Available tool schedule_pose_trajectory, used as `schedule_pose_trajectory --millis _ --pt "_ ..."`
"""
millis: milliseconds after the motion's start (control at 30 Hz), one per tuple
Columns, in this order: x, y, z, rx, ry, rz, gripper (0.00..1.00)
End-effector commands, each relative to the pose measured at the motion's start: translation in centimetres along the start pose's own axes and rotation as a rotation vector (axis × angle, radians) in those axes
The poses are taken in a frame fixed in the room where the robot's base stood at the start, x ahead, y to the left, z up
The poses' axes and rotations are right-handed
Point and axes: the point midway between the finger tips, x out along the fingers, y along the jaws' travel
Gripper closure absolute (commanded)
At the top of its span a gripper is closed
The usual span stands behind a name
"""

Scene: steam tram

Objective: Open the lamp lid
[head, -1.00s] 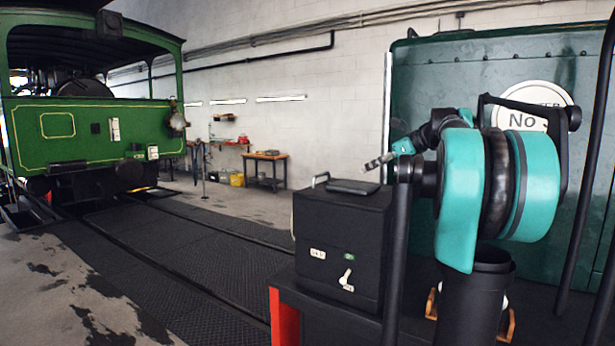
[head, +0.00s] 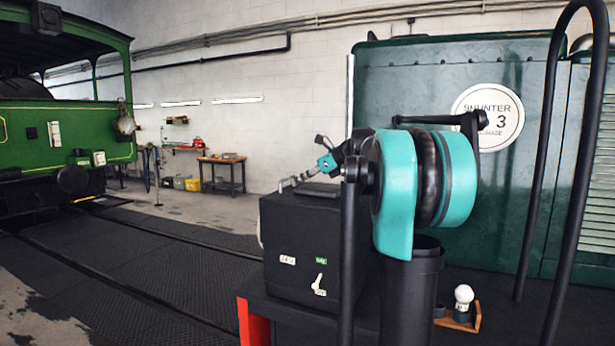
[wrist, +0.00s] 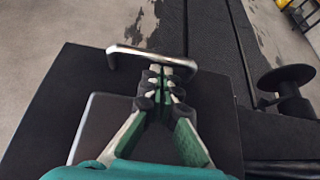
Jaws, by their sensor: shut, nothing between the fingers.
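The lamp appears to be the black box (head: 305,247) in the lower middle of the head view, with small labels and a white switch on its front. A silver bar handle (wrist: 140,54) stands up from its flat black lid (wrist: 52,125) in the wrist view. A dark raised plate (wrist: 98,128) lies on the lid, partly hidden by my gripper. My gripper (wrist: 165,68) is shut and empty, its tips close to the handle's bar. I cannot tell whether they touch. In the head view my gripper (head: 293,181) is low over the box's top, at the handle end.
The box stands on a dark surface with a red edge (head: 244,322). A green locomotive wall (head: 410,100) stands behind my arm, with black handrails (head: 538,150) at right. A small white bulb (head: 463,294) sits in a wooden holder at lower right. Dark floor is open at left.

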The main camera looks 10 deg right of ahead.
Motion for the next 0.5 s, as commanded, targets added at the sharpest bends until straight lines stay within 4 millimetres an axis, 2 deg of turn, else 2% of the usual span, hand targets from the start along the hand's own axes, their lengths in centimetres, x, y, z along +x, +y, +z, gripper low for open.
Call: schedule_pose_trajectory --millis 133,500 --pt "0.77 0.07 0.01 0.0 0.0 0.001 1.0" --pt "0.8 0.04 0.03 0.001 -0.002 0.001 1.0"
